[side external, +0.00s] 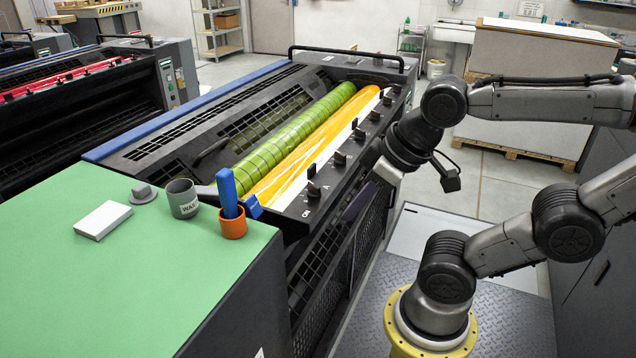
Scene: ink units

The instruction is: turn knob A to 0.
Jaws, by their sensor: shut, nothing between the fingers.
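Knob A (313,189) is a small dark knob at the near end of the row on the ink unit's black side panel (298,207). Its pointer and scale are too small for me to read its setting. My gripper (359,201) is shut and empty. It points down and left, to the right of knob A and apart from it, by the panel's outer side. The fingertips are dark against the unit and hard to make out.
More knobs (340,158) run along the panel towards the back, beside the yellow ink (290,158) and green roller (300,125). An orange cup (233,224) with blue tools, a grey cup (183,199) and a white block (103,220) stand on the green top (170,285).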

